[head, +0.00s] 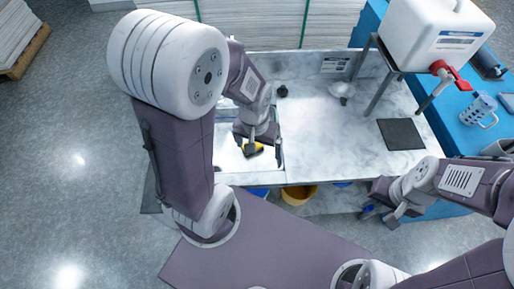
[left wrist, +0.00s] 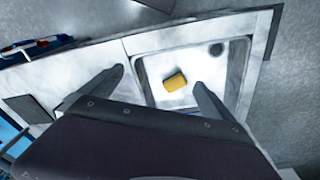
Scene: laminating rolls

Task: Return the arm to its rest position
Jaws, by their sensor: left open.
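My left gripper (head: 262,149) is over the sink basin at the left part of the marble counter (head: 325,130). In the left wrist view my left gripper (left wrist: 160,82) has its two fingers wide apart and empty. A yellow sponge-like block (left wrist: 175,82) lies in the sink basin (left wrist: 150,65), seen between the fingers and apart from them. The block (head: 256,147) is partly hidden by the gripper in the head view. My right gripper (head: 384,205) hangs low at the right, in front of the counter; its finger opening is too unclear to judge.
A white container with a red tap (head: 425,35) stands on a metal stand at the back right. A dark mat (head: 400,134) lies below it. A yellow bucket (head: 298,195) is under the counter. The mid-counter is clear.

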